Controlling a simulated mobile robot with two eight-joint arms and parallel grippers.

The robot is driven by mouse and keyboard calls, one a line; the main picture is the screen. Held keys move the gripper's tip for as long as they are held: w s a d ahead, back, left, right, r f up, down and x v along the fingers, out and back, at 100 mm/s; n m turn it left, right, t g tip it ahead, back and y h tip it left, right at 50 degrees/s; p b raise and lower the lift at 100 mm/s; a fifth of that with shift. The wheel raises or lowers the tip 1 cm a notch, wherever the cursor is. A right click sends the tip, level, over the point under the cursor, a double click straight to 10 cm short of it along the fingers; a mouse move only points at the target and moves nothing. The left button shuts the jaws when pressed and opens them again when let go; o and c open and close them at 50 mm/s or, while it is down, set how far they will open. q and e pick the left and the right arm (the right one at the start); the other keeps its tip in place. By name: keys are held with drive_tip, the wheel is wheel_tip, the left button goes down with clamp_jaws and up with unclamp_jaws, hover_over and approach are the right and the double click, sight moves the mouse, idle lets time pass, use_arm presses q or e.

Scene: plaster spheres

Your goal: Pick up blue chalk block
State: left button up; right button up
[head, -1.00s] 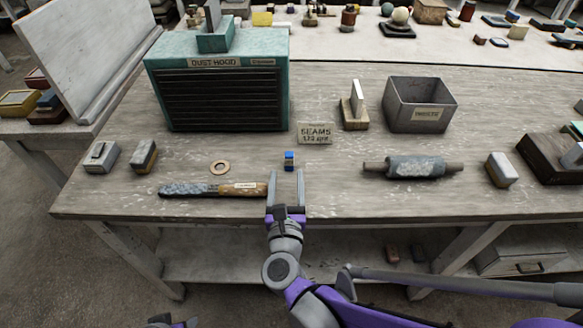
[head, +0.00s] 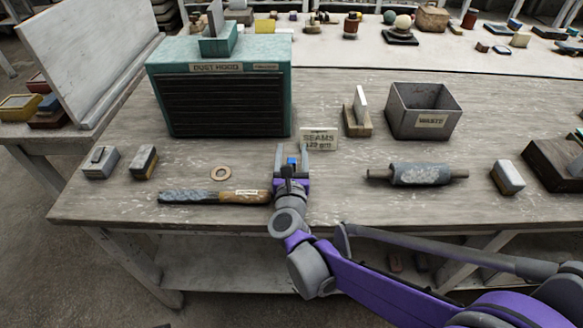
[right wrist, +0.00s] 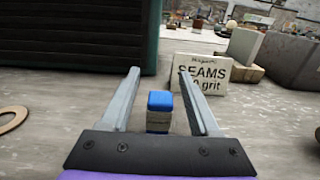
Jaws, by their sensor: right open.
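The blue chalk block (head: 292,160) is small, with a bright blue top and a dull wrapped lower part. It stands upright on the table in front of the sign. My right gripper (head: 292,150) is open, with one finger on each side of the block. In the right wrist view the block (right wrist: 159,111) shows between the two fingers of the gripper (right wrist: 162,95), with a gap on both sides. Its base is partly hidden by the gripper's body. My left gripper is not clearly in view.
A "SEAMS" sign (head: 319,139) stands just behind the block. The teal dust hood (head: 220,95) is behind left. A wooden ring (head: 221,173) and a wood-handled tool (head: 212,197) lie left. A grey roller (head: 418,174) lies right, with bare table between.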

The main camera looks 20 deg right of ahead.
clamp_jaws()
drive_tip(key=shift+r, duration=0.15)
idle(0.4)
wheel_tip(320, 180, up, 10)
drive_tip(key=p, duration=0.3)
